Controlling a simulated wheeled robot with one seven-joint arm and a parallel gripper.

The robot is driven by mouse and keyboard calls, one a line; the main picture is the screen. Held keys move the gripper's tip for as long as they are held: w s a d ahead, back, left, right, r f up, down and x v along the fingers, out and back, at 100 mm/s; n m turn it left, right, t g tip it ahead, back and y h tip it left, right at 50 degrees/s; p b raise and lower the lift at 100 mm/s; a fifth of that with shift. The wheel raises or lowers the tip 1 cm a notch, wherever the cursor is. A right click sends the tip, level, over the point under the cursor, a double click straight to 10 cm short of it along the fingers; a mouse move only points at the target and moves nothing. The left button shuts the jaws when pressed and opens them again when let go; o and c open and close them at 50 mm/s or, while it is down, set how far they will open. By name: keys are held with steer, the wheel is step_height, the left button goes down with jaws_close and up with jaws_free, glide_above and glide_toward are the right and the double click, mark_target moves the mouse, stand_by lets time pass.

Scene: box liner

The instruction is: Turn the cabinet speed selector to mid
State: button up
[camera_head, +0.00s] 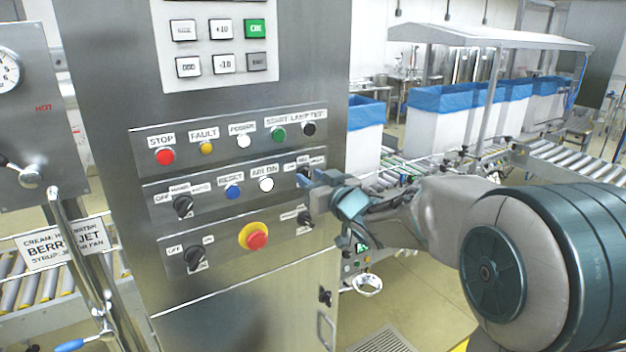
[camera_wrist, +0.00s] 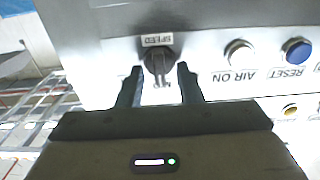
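The speed selector (camera_wrist: 158,62) is a dark rotary knob under a "SPEED" label in the wrist view, which shows the panel upside down. In the head view the selector is mostly hidden behind my fingers at the right end of the panel's middle row. My gripper (camera_wrist: 159,80) has its two fingers apart, one on each side of the knob, with a gap visible on both sides. My gripper also shows in the head view (camera_head: 308,180), reaching in from the right. The knob's exact pointer position is too blurred to tell.
The steel cabinet (camera_head: 240,310) carries a white AIR ON button (camera_head: 266,184), a blue RESET button (camera_head: 233,192) and an off/hand/auto selector (camera_head: 183,206) in that row. Below are a red emergency stop (camera_head: 256,238) and another selector (camera_head: 305,218). Lined boxes (camera_head: 440,120) stand behind.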

steer(key=shift+s, duration=0.1)
steer(key=b+v, duration=0.2)
steer(key=v, duration=1.1)
steer(key=shift+s+d, duration=0.25)
steer(key=s+d+f+m+g+h, duration=0.3)
steer(key=s+d+f+m+h, duration=0.25)
steer(key=d+f+h, duration=0.45)
steer(key=s+f+g, duration=0.3)
steer(key=s+g, duration=0.1)
steer(key=s, duration=0.4)
steer(key=s+f+m+g, duration=0.1)
steer(key=s+f+g, duration=0.3)
steer(key=s, duration=0.5)
steer(key=shift+g, duration=0.5)
